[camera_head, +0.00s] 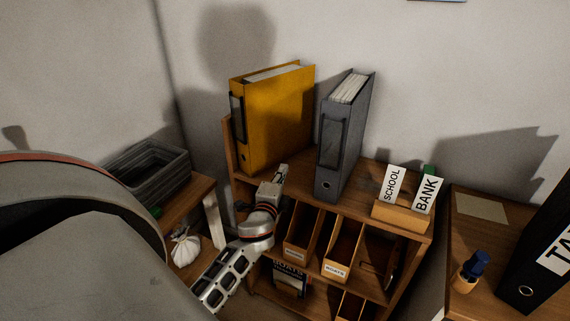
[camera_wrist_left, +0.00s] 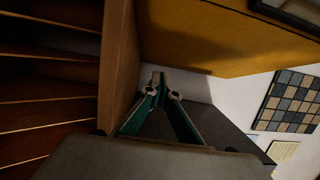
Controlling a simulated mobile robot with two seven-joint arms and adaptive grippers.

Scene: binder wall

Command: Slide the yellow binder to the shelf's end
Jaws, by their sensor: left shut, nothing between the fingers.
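The yellow binder (camera_head: 272,117) stands upright on top of the wooden shelf (camera_head: 381,176), near its left end. A short wooden end panel (camera_head: 229,149) rises beside it; I cannot tell whether they touch. In the left wrist view the yellow binder (camera_wrist_left: 225,40) fills the upper middle, beside the shelf's wooden edge (camera_wrist_left: 117,65). My left gripper (camera_head: 281,174) is at the front edge of the shelf top, just right of the yellow binder. Its fingers (camera_wrist_left: 160,82) are shut and empty, pointing toward the wall. Contact with the binder is not clear. My right gripper is not in view.
A grey binder (camera_head: 343,137) stands upright to the right, with a gap between it and the yellow one. Further right is a wooden holder (camera_head: 398,216) with SCHOOL and BANK cards. File boxes (camera_head: 302,236) sit below. Black trays (camera_head: 153,172) stand on the left.

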